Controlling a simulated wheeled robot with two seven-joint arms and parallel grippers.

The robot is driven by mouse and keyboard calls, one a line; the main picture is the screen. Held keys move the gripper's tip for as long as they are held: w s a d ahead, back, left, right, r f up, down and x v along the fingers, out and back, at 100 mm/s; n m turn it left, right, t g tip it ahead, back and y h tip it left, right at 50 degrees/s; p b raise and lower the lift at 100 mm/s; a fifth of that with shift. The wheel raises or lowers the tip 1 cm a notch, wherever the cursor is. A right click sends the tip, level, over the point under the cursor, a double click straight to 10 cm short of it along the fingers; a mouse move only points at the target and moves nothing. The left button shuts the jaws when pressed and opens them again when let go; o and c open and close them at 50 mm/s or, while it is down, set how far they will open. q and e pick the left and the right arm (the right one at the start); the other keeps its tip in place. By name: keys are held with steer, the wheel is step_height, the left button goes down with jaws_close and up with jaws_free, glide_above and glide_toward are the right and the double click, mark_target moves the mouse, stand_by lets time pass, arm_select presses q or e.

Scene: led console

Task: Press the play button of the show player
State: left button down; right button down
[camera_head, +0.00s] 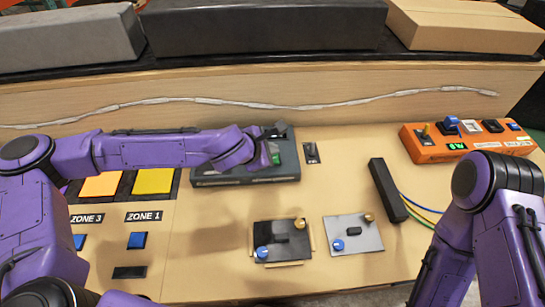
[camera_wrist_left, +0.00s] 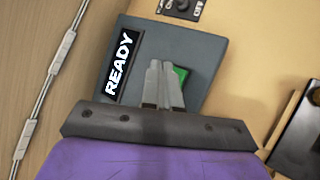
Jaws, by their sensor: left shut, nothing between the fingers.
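The show player (camera_head: 240,178) is a dark grey box at the back middle of the console. In the left wrist view its display reads READY, and the show player (camera_wrist_left: 204,52) fills the middle. A green button (camera_wrist_left: 182,74), likely the play button, is partly hidden behind my fingers; green also shows in the head view (camera_head: 276,158). My left gripper (camera_wrist_left: 162,66) is shut and empty, with its fingertips over the player beside the green button. Whether they touch it cannot be told. My right arm stands at the right; its gripper is out of view.
A small switch plate (camera_head: 311,153) sits right of the player. An orange box (camera_head: 440,150) with switches stands at the back right, near a black bar (camera_head: 388,190) with cables. Two small panels (camera_head: 353,236) lie in front. Orange and yellow pads (camera_head: 153,181) are at left.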

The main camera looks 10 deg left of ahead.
arm_select(q)
steer(key=shift+f, duration=0.1)
stand_by(0.5)
steer(key=shift+f, duration=0.3)
steer(key=shift+f+b, duration=0.35)
steer(key=shift+f, duration=0.15)
stand_by(0.7)
steer(key=shift+r+p, duration=0.9)
step_height(320, 180, up, 5)
steer(key=p, duration=0.5)
steer(key=shift+r, duration=0.1)
stand_by(0.4)
